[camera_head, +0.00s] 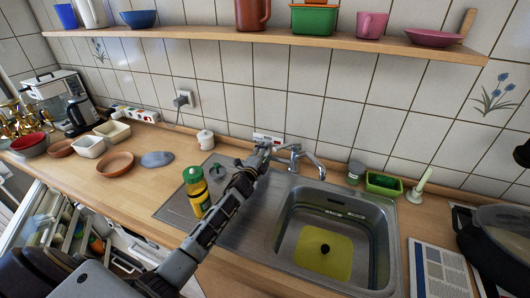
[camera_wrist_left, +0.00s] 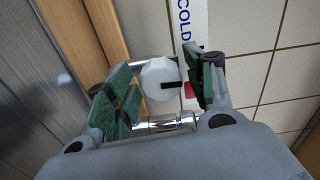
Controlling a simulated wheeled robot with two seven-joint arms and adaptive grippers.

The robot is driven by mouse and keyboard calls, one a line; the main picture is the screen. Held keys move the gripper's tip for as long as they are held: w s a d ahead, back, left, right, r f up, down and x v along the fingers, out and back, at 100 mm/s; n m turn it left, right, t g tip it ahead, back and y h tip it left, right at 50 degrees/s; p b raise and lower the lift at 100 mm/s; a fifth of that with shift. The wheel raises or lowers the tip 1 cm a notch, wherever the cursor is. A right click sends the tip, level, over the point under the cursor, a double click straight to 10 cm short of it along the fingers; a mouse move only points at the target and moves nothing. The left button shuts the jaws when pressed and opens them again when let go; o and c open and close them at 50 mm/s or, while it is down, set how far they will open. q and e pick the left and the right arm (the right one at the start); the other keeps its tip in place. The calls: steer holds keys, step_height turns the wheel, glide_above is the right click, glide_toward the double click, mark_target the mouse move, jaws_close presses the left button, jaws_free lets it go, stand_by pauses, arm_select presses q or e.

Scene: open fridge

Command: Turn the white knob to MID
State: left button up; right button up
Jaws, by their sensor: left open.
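The white knob (camera_wrist_left: 158,78) is faceted, with a black pointer mark on its right side in the left wrist view. It sits beside a white label strip (camera_wrist_left: 190,25) reading COLD, with a red mark lower down; a MID mark is not readable. My left gripper (camera_head: 263,148) is at the wall behind the sink, beside the faucet (camera_head: 295,152). Its green-padded fingers are open on either side of the knob; contact is unclear. In the head view the gripper hides the knob, and the label panel (camera_head: 268,137) shows just above it. My right gripper is out of view.
The sink (camera_head: 382,235) lies right of my arm. A yellow bottle with a green cap (camera_head: 195,190) stands close to the left of my forearm. A white jar (camera_head: 206,139) is by the wall. A shelf (camera_head: 270,36) runs above.

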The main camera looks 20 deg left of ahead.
arm_select(q)
steer(key=shift+s, duration=0.1)
steer(key=shift+s+d+p, duration=0.2)
steer(key=shift+s+p, duration=0.65)
steer(key=shift+s, duration=2.05)
